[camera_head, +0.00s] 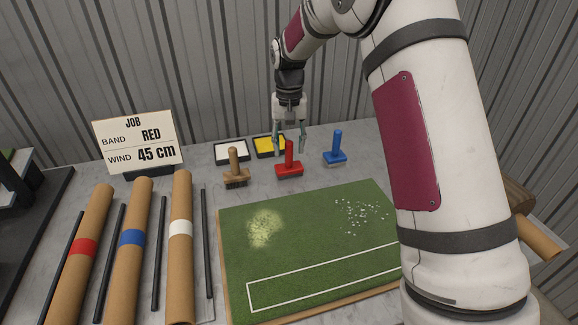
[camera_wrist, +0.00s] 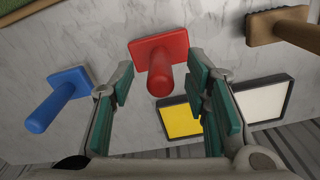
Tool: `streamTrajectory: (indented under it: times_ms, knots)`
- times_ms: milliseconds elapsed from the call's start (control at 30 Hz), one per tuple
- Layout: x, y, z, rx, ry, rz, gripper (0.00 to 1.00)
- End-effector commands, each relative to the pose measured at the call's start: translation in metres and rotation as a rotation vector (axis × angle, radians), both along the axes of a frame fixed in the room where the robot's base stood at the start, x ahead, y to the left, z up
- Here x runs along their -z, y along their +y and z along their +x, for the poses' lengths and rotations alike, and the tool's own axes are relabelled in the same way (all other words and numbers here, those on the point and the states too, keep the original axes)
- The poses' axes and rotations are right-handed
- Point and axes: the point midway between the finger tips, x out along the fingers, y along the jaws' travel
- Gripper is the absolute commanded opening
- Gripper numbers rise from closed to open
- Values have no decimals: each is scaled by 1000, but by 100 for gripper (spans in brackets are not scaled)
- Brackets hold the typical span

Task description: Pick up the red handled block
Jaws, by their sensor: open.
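The red handled block (camera_head: 289,169) stands upright on the grey table, between a wooden-handled brush and a blue handled block. In the wrist view the red handled block (camera_wrist: 160,62) lies ahead of my fingers, its round handle pointing toward the camera. My gripper (camera_head: 290,143) is open and points down, just above and around the top of the handle as seen in the head view. In the wrist view my gripper (camera_wrist: 160,95) shows its two green-padded fingers apart, with the handle's end near the gap between them. I cannot tell whether a finger touches the handle.
A blue handled block (camera_head: 335,149) and a wooden-handled brush (camera_head: 236,170) stand close on either side. Yellow (camera_head: 266,153) and white (camera_head: 231,151) trays lie behind. A turf board (camera_head: 310,220) is in front. Banded rolls (camera_head: 130,240) and a job sign (camera_head: 137,143) are left.

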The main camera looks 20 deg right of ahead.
Motion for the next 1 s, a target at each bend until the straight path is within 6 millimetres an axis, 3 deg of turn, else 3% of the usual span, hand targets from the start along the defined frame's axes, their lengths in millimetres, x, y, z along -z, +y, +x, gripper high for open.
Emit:
streamTrajectory:
  times_ms: [300,600,800,1000]
  knots:
    - [42,0,2,0,2,1,43]
    - [46,0,2,0,0,1,43]
    - [46,0,2,0,0,0,0]
    - [45,0,3,0,-1,1,0]
